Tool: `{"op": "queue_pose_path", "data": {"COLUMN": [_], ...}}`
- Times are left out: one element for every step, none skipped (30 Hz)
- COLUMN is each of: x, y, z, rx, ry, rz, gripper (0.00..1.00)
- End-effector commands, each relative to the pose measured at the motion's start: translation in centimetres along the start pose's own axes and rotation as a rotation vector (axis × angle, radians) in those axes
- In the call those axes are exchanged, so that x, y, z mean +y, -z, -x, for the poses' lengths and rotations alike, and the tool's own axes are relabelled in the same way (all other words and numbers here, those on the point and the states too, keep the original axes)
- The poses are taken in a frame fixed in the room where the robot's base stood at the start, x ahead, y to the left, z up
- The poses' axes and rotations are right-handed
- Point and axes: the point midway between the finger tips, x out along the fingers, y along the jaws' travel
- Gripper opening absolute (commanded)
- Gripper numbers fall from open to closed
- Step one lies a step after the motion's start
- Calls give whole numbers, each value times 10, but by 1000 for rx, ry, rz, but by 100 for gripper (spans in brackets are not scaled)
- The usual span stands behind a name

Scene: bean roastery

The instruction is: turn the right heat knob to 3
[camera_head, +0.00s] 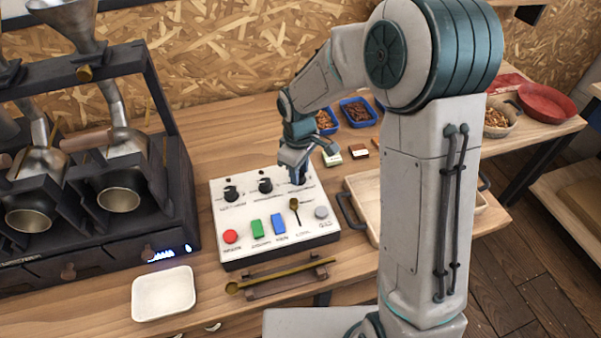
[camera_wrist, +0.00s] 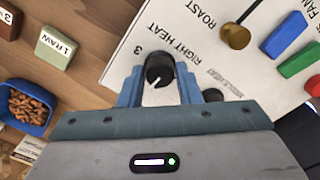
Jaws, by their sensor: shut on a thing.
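The white control panel (camera_head: 275,240) stands on the wooden counter. Three black knobs run along its back row, and my gripper (camera_head: 296,178) is over the rightmost one. In the wrist view the black right heat knob (camera_wrist: 159,67) sits between my blue fingers (camera_wrist: 160,88), which are shut on its sides. The knob has a white mark pointing down-left in that view. The text RIGHT HEAT and a 3 are printed beyond the knob; other scale figures are hidden by my fingers. In the head view the gripper covers most of this knob.
The left knob (camera_head: 231,193) and middle knob (camera_head: 265,185) are close by. A wooden tray (camera_head: 361,190) stands at right, the black roaster (camera_head: 172,190) at left.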

Motion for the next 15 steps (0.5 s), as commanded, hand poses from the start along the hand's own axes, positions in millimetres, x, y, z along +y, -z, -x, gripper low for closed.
{"op": "queue_pose_path", "data": {"x": [0,0,1,1,1,0,0,1,1,1,1,1,1,1,1], "y": [3,3,3,3,3,3,3,3,3,3,3,3,3,3,3], "z": [-1,-1,-1,-1,-1,0,0,0,0,0,0,0,0,0,0], "rx": [8,8,8,8,8,8,9,9,9,9,9,10,10,10,10], "ry": [-5,-5,-5,-5,-5,-5,-4,-4,-4,-4,-4,-4,-4,-4,-4], "rz": [-43,-72,-110,-138,-166,-203,-232,-262,-300,-328,-356,-394,-422,-451,-490], "gripper": [8,8,8,8,8,8,8,8,8,8,8,8,8,8,8]}}
